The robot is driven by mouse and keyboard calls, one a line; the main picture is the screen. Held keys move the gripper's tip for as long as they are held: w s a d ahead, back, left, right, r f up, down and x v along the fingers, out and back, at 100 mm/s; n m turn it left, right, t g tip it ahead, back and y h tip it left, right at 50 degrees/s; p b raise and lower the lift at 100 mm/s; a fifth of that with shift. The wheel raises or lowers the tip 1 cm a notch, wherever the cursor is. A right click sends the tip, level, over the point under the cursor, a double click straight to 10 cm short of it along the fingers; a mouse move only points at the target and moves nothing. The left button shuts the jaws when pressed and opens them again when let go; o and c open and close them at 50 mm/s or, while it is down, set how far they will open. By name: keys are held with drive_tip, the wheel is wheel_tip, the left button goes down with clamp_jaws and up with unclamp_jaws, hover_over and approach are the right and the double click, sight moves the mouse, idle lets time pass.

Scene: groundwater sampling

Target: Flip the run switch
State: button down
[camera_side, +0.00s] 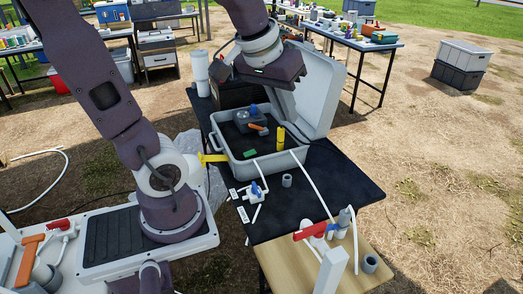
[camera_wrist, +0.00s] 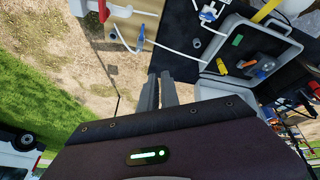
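The open grey case (camera_side: 232,158) sits on the black table with its lid raised behind. Inside it are a dark round unit (camera_side: 243,119) with a blue fitting, an orange handle-like part (camera_side: 260,129), a yellow cylinder (camera_side: 281,138) and a green block (camera_side: 249,153). I cannot tell which part is the run switch. The case also shows in the wrist view (camera_wrist: 211,84). My gripper (camera_wrist: 161,75) hangs above the case in the side view. Its fingers show close together in the wrist view and hold nothing visible; whether they are fully shut is unclear.
A white tube crosses the case's front rim. A blue-and-white valve (camera_side: 257,189) and a grey cup (camera_side: 287,181) stand in front. A red-handled valve (camera_side: 311,230) is on the wooden board (camera_side: 349,257). The raised lid (camera_side: 317,90) stands close behind my gripper.

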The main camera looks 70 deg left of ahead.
drive_tip(key=w+a+f+n+g+y, duration=0.1)
drive_tip(key=w+a+f+n, duration=0.2)
drive_tip(key=a, duration=0.3)
drive_tip(key=w+a+f+n, duration=0.2)
drive_tip(key=w+a, duration=0.1)
drive_tip(key=a, duration=0.3)
drive_tip(key=n+g+y, duration=0.1)
drive_tip(key=n+g, duration=0.2)
drive_tip(key=n, duration=0.4)
hover_over(252, 151)
drive_tip(key=s+d, duration=0.2)
drive_tip(key=d, duration=0.2)
wheel_tip(252, 151, down, 14)
drive_tip(key=shift+w+r, duration=0.1)
drive_tip(key=x, duration=1.2)
drive_tip(key=shift+w+d+f, duration=0.2)
drive_tip(key=shift+w+f, duration=0.1)
drive_tip(key=shift+f, duration=0.1)
drive_tip(key=shift+w+f, duration=0.15)
drive_tip(key=shift+f, duration=0.4)
